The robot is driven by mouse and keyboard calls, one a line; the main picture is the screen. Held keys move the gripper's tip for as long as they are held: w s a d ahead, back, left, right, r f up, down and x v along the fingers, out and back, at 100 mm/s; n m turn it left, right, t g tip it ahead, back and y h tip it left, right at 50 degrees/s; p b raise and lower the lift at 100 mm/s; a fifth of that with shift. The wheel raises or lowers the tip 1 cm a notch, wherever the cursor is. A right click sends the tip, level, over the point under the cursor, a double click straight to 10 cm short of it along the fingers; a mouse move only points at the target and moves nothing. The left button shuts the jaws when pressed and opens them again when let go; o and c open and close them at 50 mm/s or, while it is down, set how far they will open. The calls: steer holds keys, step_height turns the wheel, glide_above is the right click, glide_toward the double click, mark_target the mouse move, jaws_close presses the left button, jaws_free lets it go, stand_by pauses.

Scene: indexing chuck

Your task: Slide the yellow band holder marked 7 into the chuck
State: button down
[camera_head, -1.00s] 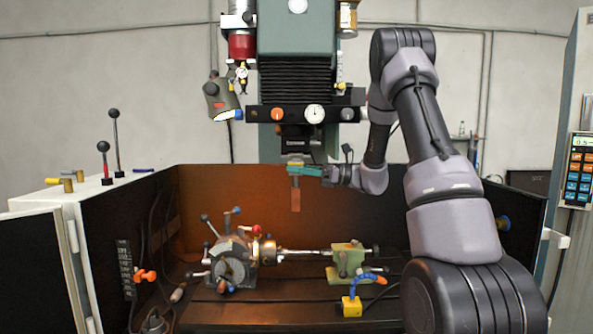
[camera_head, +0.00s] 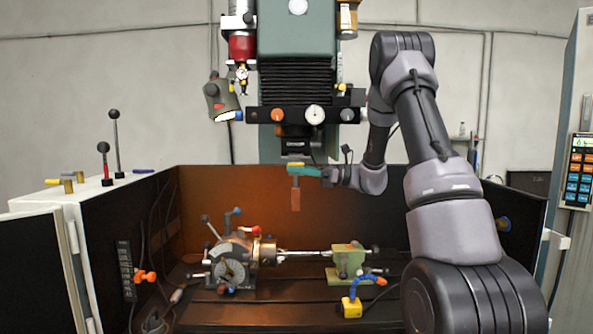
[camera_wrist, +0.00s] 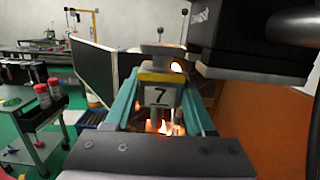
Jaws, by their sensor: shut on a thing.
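The yellow band holder (camera_wrist: 160,78) marked 7 is between the two teal fingers of my gripper (camera_wrist: 160,105) in the wrist view. Its label with the black 7 faces the wrist camera. In the head view my gripper (camera_head: 305,171) is shut on the holder, whose yellow band (camera_head: 295,164) shows just under the machine's spindle head (camera_head: 296,140). A copper-brown tool part (camera_head: 295,198) hangs below the fingers. The indexing chuck (camera_head: 262,251) sits lower on the machine bed, with a bright shaft running right from it. Whether the holder touches the spindle above cannot be told.
A green tailstock (camera_head: 346,258) stands right of the chuck, with a blue hose on a yellow block (camera_head: 351,307) in front. Lever handles rise from the chuck unit. A tool cart (camera_wrist: 35,125) shows in the wrist view.

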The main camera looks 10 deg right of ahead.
steer(key=shift+w+d+r, duration=0.1)
steer(key=shift+w+d, duration=0.15)
steer(key=shift+w, duration=1)
steer(key=shift+w+d, duration=0.2)
steer(key=shift+w, duration=1)
stand_by(0.7)
steer(key=shift+w+d, duration=0.1)
steer(key=shift+w, duration=0.25)
steer(key=shift+w+d, duration=0.2)
steer(key=shift+w, duration=0.8)
stand_by(0.4)
steer(key=shift+c, duration=0.9)
jaws_free()
